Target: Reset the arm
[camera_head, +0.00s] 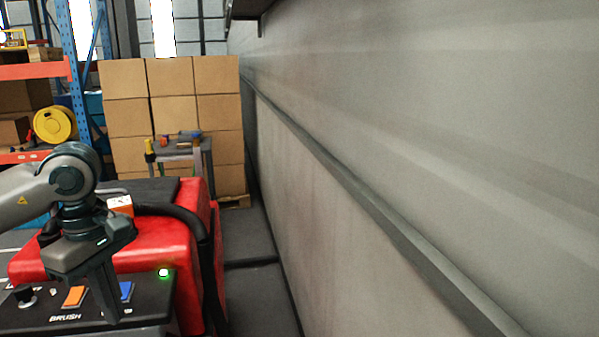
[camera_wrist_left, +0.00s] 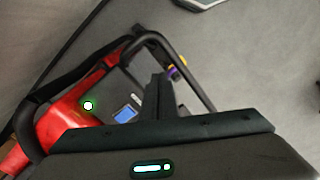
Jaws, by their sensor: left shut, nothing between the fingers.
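My left gripper (camera_head: 106,315) comes in from the left in the head view and points down, its fingers shut with nothing between them. It is in front of the scrubber's dark control panel (camera_head: 40,320); whether it touches the panel is unclear. The panel carries an orange switch (camera_head: 75,296) marked BRUSH, a blue switch (camera_head: 126,290), a black knob (camera_head: 26,296) and a lit green light (camera_head: 164,272). The red scrubber body (camera_head: 160,253) is behind it. In the left wrist view, the shut fingers (camera_wrist_left: 161,80) show beside the blue switch (camera_wrist_left: 125,115) and green light (camera_wrist_left: 88,106). My right gripper is not in view.
A grey wall (camera_head: 420,150) fills the right side. Stacked cardboard boxes (camera_head: 170,95) and a small cart with tools (camera_head: 185,150) stand behind the scrubber. A blue and orange rack (camera_head: 62,70) is at the left. A strip of floor (camera_head: 255,290) is clear beside the wall.

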